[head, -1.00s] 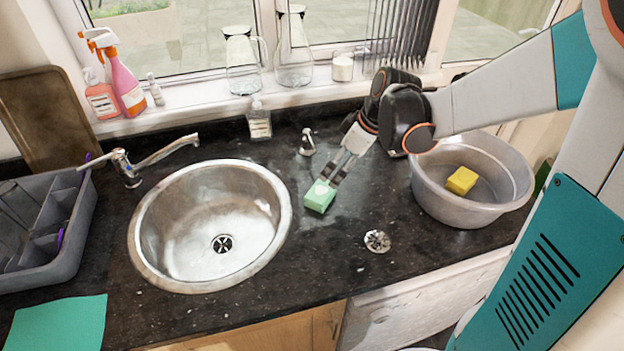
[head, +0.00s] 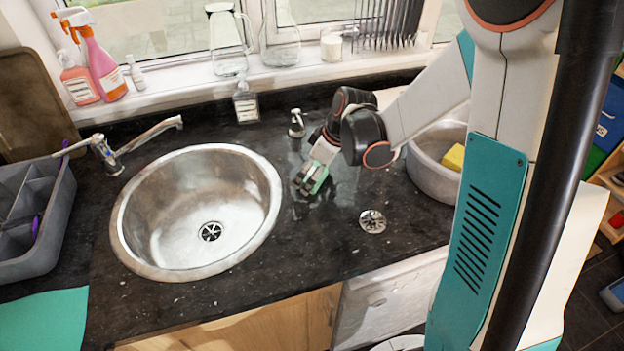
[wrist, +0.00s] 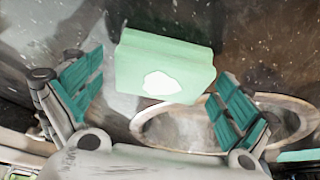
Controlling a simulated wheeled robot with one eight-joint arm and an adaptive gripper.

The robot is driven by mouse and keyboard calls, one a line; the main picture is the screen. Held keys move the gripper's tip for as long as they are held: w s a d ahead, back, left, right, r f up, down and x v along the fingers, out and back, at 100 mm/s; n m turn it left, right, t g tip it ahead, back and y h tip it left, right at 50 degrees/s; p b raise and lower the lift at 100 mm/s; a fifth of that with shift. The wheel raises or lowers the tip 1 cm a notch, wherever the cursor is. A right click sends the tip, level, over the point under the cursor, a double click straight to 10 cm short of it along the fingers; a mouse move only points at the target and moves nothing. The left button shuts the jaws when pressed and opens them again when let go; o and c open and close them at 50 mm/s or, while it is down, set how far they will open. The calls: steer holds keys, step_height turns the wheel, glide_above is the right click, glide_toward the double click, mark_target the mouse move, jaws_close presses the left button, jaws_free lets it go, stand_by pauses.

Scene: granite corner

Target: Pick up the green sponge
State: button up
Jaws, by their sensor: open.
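The green sponge (wrist: 190,60) is a pale green block with a white patch on its near face. In the wrist view it lies between the two teal-padded fingers of my open gripper (wrist: 160,72), with visible space on both sides. Part of it reaches beyond the fingertips. In the head view my gripper (head: 311,178) points down to the dark counter, right of the sink. It hides most of the sponge there; only a green strip (head: 320,181) shows.
The round steel sink (head: 150,215) is left of my gripper. A grey basin (head: 430,178) with a yellow sponge (head: 454,157) stands to the right, partly behind my arm. A soap dispenser (head: 297,124) is behind, and a drain fitting (head: 372,221) is in front.

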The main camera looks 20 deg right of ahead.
mark_target(312, 171)
steer(key=c, duration=1)
steer(key=shift+r, duration=0.1)
step_height(312, 171, up, 20)
steer(key=p, duration=0.6)
steer(key=shift+p, duration=0.3)
